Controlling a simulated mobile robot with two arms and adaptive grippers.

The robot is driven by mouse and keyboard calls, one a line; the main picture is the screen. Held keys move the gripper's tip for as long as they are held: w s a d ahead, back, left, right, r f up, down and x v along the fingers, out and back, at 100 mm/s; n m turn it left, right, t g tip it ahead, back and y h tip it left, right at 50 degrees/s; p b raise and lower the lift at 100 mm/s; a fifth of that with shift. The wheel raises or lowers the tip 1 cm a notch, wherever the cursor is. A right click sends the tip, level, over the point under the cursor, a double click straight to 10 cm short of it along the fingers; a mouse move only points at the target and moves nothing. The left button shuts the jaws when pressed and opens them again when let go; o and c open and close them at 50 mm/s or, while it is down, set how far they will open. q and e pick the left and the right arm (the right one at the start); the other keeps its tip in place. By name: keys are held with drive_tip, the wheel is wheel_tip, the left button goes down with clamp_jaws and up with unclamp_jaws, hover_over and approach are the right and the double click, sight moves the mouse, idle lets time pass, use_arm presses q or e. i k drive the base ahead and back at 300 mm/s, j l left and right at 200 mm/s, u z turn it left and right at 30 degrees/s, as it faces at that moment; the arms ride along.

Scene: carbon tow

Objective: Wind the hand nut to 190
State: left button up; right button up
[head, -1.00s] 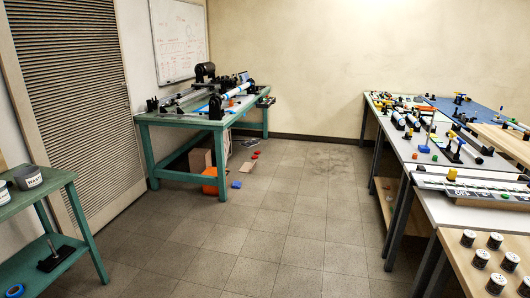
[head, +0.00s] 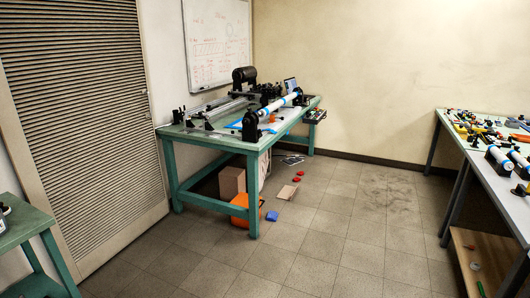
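A green-legged workbench (head: 168,132) stands ahead at the back left and carries a winding rig. On the rig a white roller with blue bands (head: 283,107) lies between black end stands (head: 250,126). A dark drum-shaped part (head: 244,76) sits behind it. The hand nut and any scale are too small to make out from here. Neither of my grippers shows in the head view.
Open tiled floor (head: 300,240) lies ahead. An orange bin (head: 244,206), a blue block (head: 272,216) and red pieces (head: 298,178) are under or beside the bench. A cluttered table (head: 500,205) stands right; a green table (head: 25,226) stands left.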

sight(247, 121)
drive_tip(key=i+u, duration=0.15)
drive_tip(key=i, duration=0.6)
drive_tip(key=i+l+u, duration=0.15)
drive_tip(key=i, duration=0.65)
